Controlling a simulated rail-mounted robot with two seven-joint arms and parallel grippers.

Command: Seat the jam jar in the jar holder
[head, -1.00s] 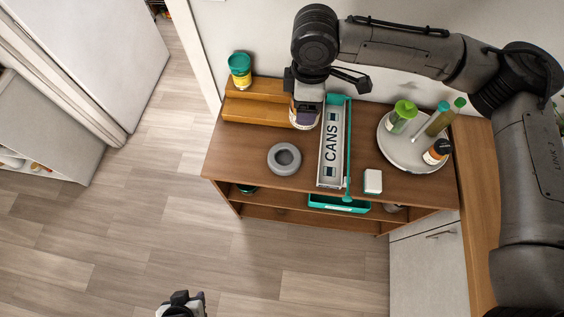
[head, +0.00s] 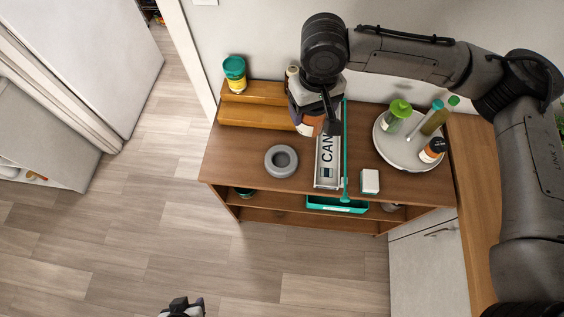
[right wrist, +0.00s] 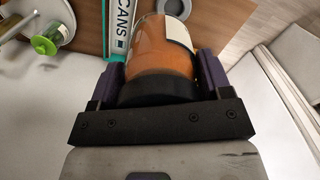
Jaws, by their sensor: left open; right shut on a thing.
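My right gripper (head: 318,106) is shut on the jam jar (head: 309,126), a glass jar with orange-brown contents, a pale label and a dark lid. In the right wrist view the jar (right wrist: 163,50) sits between the purple-sided fingers, lid toward the palm. The jar holder (head: 281,161) is a grey ring on the wooden top, empty, in front of and left of the held jar. The ring also shows partly in the right wrist view (right wrist: 208,20). The jar is apart from it. My left gripper (head: 183,302) is open and empty at the bottom edge, over the floor.
A long tray marked CANS (head: 327,165) lies just right of the holder, partly hidden by my gripper. A wooden step riser (head: 255,105) carries a teal-lidded jar (head: 234,72). A round tray (head: 401,153) with bottles and a white block (head: 370,181) are to the right.

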